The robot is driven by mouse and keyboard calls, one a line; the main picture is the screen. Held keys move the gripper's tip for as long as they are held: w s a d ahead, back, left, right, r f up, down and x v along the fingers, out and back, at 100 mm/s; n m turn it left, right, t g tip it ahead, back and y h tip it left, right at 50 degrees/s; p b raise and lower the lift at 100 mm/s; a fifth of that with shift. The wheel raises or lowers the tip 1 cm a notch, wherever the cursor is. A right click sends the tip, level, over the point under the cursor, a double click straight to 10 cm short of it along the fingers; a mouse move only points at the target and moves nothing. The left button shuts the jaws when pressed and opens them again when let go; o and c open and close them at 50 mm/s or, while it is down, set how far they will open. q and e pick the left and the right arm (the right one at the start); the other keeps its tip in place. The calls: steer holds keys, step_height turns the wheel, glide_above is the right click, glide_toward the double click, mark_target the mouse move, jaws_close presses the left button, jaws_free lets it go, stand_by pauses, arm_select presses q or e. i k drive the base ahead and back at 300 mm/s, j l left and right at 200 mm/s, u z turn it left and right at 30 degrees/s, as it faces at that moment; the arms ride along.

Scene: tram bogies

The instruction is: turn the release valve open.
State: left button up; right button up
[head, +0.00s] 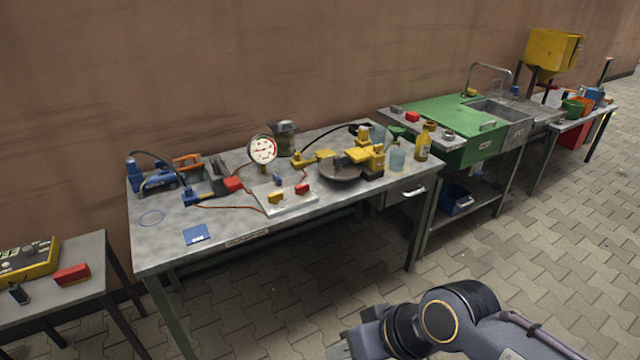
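A metal workbench (170,235) stands against the wall. On it a white pressure gauge (262,150) with red marks stands near a pale plate (270,205). The plate carries a small yellow part (275,197) and a small red part (302,188). A blue pump-like device (160,180) stands at the bench's left end. I cannot tell which part is the release valve or how it is turned. My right gripper (342,346) is at the bottom edge, low in front of the bench and apart from everything on it. Its fingertips are partly cut off. My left gripper is out of view.
A blue card (197,234) lies at front left. A green-topped sink bench (440,117) stands right. The paved floor in front is clear.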

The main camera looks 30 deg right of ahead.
mark_target(300, 190)
steer(key=i+l+u, duration=0.1)
steer(key=i+l, duration=0.3)
steer(key=i+l+u, duration=0.15)
steer(key=i+l, duration=0.25)
steer(key=i+l+u, duration=0.1)
steer(key=i+l, duration=0.3)
steer(key=l, duration=0.25)
steer(key=i+l+u, duration=0.1)
steer(key=i+l, duration=0.25)
steer(key=l, duration=0.2)
